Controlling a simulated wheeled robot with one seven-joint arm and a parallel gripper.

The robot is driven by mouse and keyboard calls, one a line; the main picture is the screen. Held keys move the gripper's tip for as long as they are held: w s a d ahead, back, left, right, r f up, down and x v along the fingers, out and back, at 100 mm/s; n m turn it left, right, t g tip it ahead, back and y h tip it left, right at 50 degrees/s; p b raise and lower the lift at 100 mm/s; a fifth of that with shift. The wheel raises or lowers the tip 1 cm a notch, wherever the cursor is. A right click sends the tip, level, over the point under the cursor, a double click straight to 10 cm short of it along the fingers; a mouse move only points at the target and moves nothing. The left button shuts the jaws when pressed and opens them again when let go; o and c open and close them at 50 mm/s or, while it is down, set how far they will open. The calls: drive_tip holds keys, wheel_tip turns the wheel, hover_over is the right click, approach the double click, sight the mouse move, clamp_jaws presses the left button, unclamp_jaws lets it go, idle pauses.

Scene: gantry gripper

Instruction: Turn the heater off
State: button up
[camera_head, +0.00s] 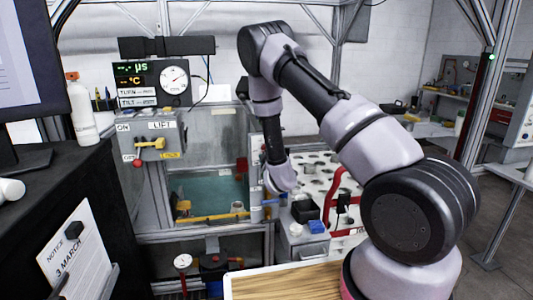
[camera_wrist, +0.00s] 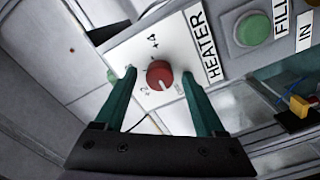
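The red heater knob (camera_wrist: 159,75) sits on a white panel (camera_wrist: 122,50) with a "HEATER" label (camera_wrist: 204,45) in the wrist view. Marks reading "+4" and "+2" show beside the knob. A pale pointer line on the knob points toward the bottom of the picture, between "+2" and a faint mark by the right finger. My gripper (camera_wrist: 158,76) is open, its two green fingers on either side of the knob with visible gaps. Whether the fingertips reach down to the knob's depth is unclear. In the head view my arm's end hides the knob.
A green button (camera_wrist: 253,29) with "FILL" and "IN" labels lies right of the knob in the wrist view. In the head view, a tank with greenish liquid (camera_head: 212,190), a lift lever box (camera_head: 157,141) and a display (camera_head: 150,83) stand left of my arm.

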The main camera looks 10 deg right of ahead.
drive_tip(key=s, duration=1.1)
drive_tip(key=shift+w, duration=0.1)
drive_tip(key=d+r+m+g+h, duration=0.1)
drive_tip(key=d+r+m+g, duration=0.2)
drive_tip(key=r+m, duration=0.55)
drive_tip(key=d+r+m+g, duration=0.2)
drive_tip(key=d+r+m, duration=0.25)
drive_tip(key=r, duration=0.65)
drive_tip(key=s+a+r+m+g+y, duration=0.1)
drive_tip(key=s+r+g, duration=0.2)
drive_tip(key=s, duration=1.1)
drive_tip(key=s+r+m+g+y, duration=0.1)
drive_tip(key=s+r+g+y, duration=0.1)
drive_tip(key=s+r, duration=0.6)
drive_tip(key=s+g, duration=0.1)
drive_tip(key=s, duration=0.5)
drive_tip(key=shift+s+a+r+m, duration=0.2)
drive_tip(key=shift+s+a+m, duration=0.1)
drive_tip(key=shift+s+a, duration=0.1)
